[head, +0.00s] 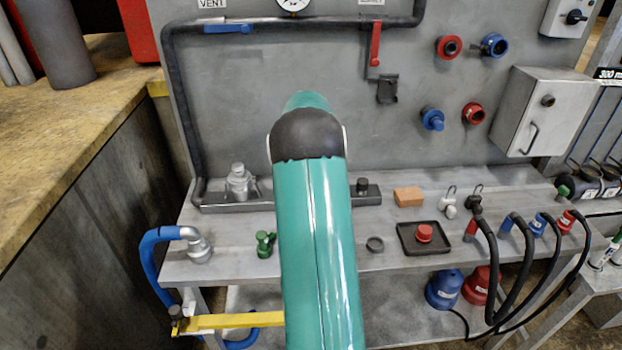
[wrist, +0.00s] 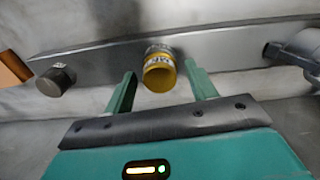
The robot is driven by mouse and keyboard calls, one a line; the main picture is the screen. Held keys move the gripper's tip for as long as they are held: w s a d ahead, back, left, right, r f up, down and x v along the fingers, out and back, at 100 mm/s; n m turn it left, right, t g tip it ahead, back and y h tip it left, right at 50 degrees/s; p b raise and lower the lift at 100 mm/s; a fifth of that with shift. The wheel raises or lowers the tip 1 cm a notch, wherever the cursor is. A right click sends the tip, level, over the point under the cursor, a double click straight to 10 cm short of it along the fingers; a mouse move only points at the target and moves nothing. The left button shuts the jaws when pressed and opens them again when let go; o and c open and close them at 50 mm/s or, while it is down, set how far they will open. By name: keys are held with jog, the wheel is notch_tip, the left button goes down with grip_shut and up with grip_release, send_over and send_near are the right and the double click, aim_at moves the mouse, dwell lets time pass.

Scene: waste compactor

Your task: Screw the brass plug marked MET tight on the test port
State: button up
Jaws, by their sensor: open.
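The brass plug (wrist: 159,74) is a short yellow cylinder with a pale band of lettering, too blurred to read surely. In the wrist view it stands at the grey manifold bar (wrist: 108,63), where the test port is hidden behind it. I cannot tell how far it is screwed in. My gripper (wrist: 162,84) is open, with one green finger on each side of the plug and a visible gap to both. In the head view my arm hides the plug and gripper; the bar (head: 290,199) shows on both sides of it.
A dark knurled cap (wrist: 56,80) and a grey valve fitting (wrist: 298,52) stand on the bar either side of the plug.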

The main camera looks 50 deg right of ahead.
jog(key=n, duration=0.4)
jog(key=shift+n, duration=0.4)
jog(key=n, duration=1.5)
jog(key=shift+n, duration=0.3)
jog(key=c, duration=1.1)
jog(key=m, duration=0.5)
jog(key=m, duration=0.5)
jog(key=shift+w, duration=0.1)
